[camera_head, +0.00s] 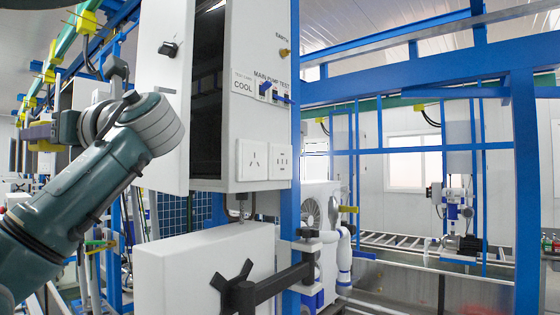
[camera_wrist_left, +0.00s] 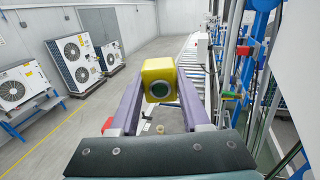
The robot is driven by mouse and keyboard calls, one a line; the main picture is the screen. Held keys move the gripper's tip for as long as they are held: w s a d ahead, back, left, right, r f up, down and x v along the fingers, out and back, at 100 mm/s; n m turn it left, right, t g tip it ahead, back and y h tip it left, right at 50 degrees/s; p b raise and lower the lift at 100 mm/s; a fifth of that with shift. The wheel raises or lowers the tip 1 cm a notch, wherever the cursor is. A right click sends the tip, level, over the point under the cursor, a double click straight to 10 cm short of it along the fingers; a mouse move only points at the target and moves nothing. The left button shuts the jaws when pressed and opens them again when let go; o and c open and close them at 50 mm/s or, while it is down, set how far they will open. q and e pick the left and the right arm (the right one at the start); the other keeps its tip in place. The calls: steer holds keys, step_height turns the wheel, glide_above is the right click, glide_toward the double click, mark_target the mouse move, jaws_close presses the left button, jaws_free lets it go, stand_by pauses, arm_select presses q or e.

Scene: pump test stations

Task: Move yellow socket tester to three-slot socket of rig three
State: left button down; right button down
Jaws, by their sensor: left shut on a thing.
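The yellow socket tester (camera_wrist_left: 159,68) is a small yellow block with a round dark green face. In the left wrist view it sits between the two purple fingers of my left gripper (camera_wrist_left: 159,92), which is shut on it. In the head view this gripper (camera_head: 40,133) is at the far left edge, well away from the sockets and turned away from them. A white socket plate with three slots (camera_head: 253,160) is low on the front of the white test cabinet (camera_head: 235,120). My right gripper is not in view.
A second socket plate (camera_head: 281,161) is right beside the three-slot one. The cabinet door (camera_head: 163,90) stands open to the left. A white box with a black knob (camera_head: 205,270) is below the cabinet. Blue frame posts (camera_head: 527,190) stand at right. Outdoor units (camera_wrist_left: 75,62) line the wall.

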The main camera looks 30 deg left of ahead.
arm_select(q)
steer(key=w+d+f+m+t, duration=0.6)
steer(key=w+d+t, duration=0.25)
steer(key=d, duration=0.25)
steer(key=d+f+m+t+h+p, duration=0.1)
steer(key=d+f+m+t+h, duration=0.1)
steer(key=d+f+t, duration=0.3)
steer(key=d+m+t+h, duration=0.2)
steer(key=d+m, duration=0.1)
steer(key=d, duration=0.4)
steer(key=s+d+r+m+t+h+p, duration=0.2)
steer(key=s+d+r+p, duration=0.1)
steer(key=d+p, duration=0.2)
steer(key=s+d+r+m+t+h+p, duration=0.1)
steer(key=s+d+r+t+h+p, duration=0.1)
steer(key=d+p, duration=0.3)
steer(key=s+d+r, duration=0.1)
steer(key=d, duration=0.2)
steer(key=shift+s+r+m+h, duration=0.15)
steer(key=shift+r+m+h, duration=0.25)
steer(key=shift+d, duration=0.15)
